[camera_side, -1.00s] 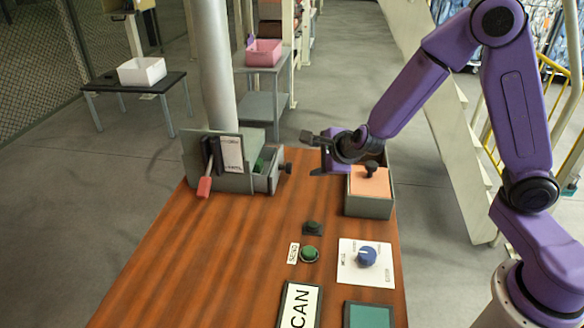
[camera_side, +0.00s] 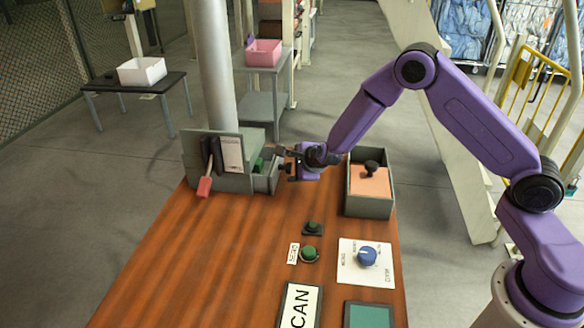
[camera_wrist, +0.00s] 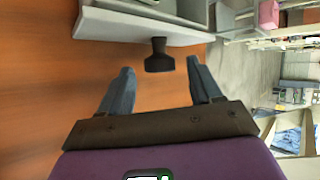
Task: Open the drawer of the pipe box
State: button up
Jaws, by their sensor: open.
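The grey pipe box (camera_side: 230,183) stands at the far left corner of the wooden table. Its drawer (camera_side: 264,184) sticks out to the right, with something green inside. In the wrist view the drawer's pale front (camera_wrist: 120,27) crosses the top, with a dark knob (camera_wrist: 158,57) projecting from it. My gripper (camera_side: 284,163) is at the drawer's front and largely hides the knob in the side view. In the wrist view my gripper (camera_wrist: 158,68) is open, its two fingers on either side of the knob, with gaps showing.
A grey box with an orange lid and dark knob (camera_side: 370,185) stands right of my gripper. Green buttons (camera_side: 309,252), a blue dial (camera_side: 367,256) and a sign (camera_side: 299,306) lie nearer. The table's left middle is clear.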

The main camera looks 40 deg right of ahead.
jog(key=shift+x, duration=0.9)
grip_shut()
jog(key=shift+s+d, duration=1.75)
jog(key=shift+s, duration=0.05)
grip_release()
jog(key=shift+r, duration=0.1)
jog(key=v, duration=1.7)
jog(key=shift+a, duration=0.2)
